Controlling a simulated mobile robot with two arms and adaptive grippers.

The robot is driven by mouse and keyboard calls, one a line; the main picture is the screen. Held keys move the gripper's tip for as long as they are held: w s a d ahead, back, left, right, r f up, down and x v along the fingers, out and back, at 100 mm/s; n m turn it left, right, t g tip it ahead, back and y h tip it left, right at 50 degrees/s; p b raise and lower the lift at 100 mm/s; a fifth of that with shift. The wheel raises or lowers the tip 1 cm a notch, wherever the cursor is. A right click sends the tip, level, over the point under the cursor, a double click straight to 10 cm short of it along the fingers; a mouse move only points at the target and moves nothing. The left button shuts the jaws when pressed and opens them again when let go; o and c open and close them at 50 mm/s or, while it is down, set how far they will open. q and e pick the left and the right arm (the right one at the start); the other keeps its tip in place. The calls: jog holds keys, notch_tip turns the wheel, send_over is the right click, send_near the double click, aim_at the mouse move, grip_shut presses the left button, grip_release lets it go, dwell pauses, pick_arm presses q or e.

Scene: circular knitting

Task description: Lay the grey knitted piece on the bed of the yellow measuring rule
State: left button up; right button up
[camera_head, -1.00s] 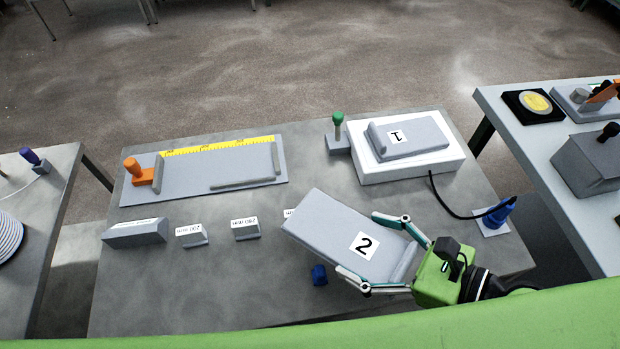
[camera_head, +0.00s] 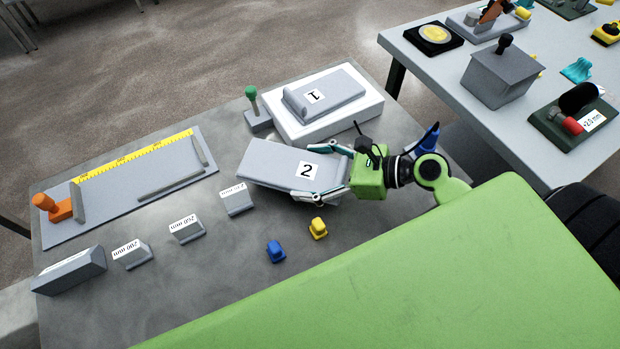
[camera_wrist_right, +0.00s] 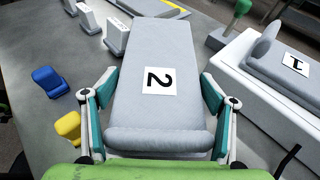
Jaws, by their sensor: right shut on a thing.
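The grey knitted piece (camera_head: 280,164) carries a white label with a 2. My right gripper (camera_head: 322,178) is shut on its near end, a finger on each long side. In the right wrist view the knitted piece (camera_wrist_right: 165,50) stretches away between the fingers (camera_wrist_right: 155,95), with a rolled edge close to the palm. Whether it touches the table is hard to tell. The yellow measuring rule (camera_head: 135,158) runs along the back of a grey bed (camera_head: 120,190) at the table's left. The bed is empty between its raised bars. My left gripper is not in view.
A white box (camera_head: 325,118) bearing another grey piece labelled 1 (camera_head: 330,92) stands behind the held piece, beside a green-knobbed block (camera_head: 255,110). Several labelled grey blocks (camera_head: 187,229) stand before the bed. Blue (camera_head: 276,251) and yellow (camera_head: 318,229) small pieces lie nearer.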

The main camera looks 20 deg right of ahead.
jog(key=shift+w+d+f, duration=0.1)
jog(key=shift+f, duration=0.9)
jog(key=shift+w+d+f, duration=0.1)
jog(key=shift+f, duration=0.9)
jog(key=shift+c, duration=0.2)
jog(key=o, duration=1.3)
jog(key=shift+o, duration=0.2)
